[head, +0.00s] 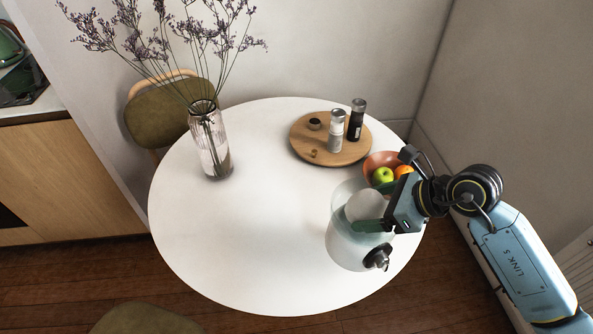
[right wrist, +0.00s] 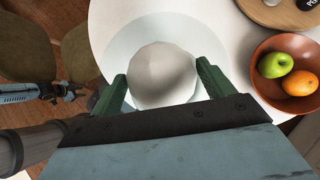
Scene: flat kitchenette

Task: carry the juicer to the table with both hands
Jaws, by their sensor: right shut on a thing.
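The juicer (head: 345,252) is a pale, translucent rounded vessel with a dark tap low on its front. It is upright at the right front of the white round table (head: 250,240); I cannot tell whether its base touches the top. My right gripper (head: 372,222) is shut on its upper part from the right. In the right wrist view the juicer's white rounded top (right wrist: 163,72) sits between the two green fingers. My left gripper (right wrist: 70,91) shows small at the left of the right wrist view, away from the juicer; its jaws are too small to read.
A bowl (head: 375,161) with a green apple and an orange stands close behind the juicer. A round wooden tray (head: 300,145) with shakers is at the back. A glass vase (head: 208,145) of dried flowers stands at left. The table's middle and front are clear. Chairs (head: 165,115) stand around.

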